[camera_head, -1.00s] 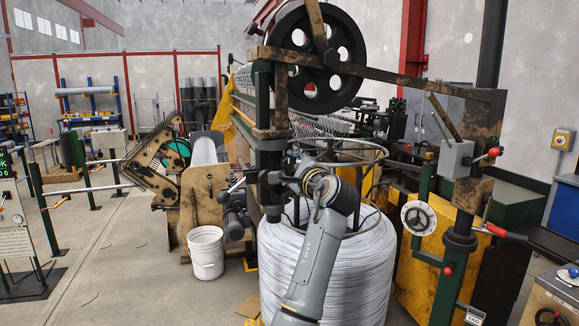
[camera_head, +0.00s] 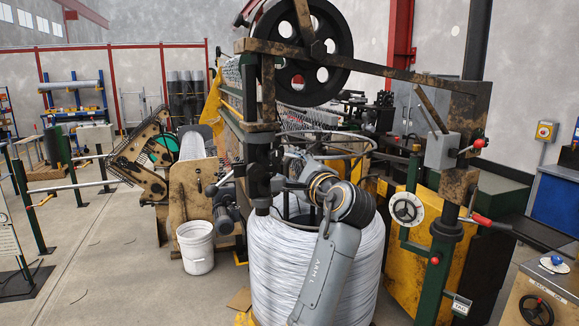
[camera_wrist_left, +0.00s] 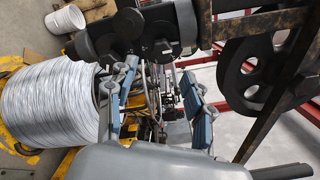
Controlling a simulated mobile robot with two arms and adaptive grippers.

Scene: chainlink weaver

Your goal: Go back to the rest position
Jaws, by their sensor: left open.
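My left arm (camera_head: 325,272) rises from the bottom middle in the head view, in front of the large coil of wire (camera_head: 370,262). Its wrist bends over the coil's top, close to the machine's dark post. The fingers are hard to make out there. In the left wrist view my left gripper (camera_wrist_left: 160,70) is open, with two blue-grey fingers apart and nothing seen between them. The coil (camera_wrist_left: 50,100) lies to the left of the fingers, and dark motor housings (camera_wrist_left: 170,22) are just beyond them. My right gripper is not in view.
A spoked black wheel (camera_head: 300,50) and a rusty beam (camera_head: 370,65) stand above the arm. A white bucket (camera_head: 196,247) is on the floor to the left. The floor at lower left is free.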

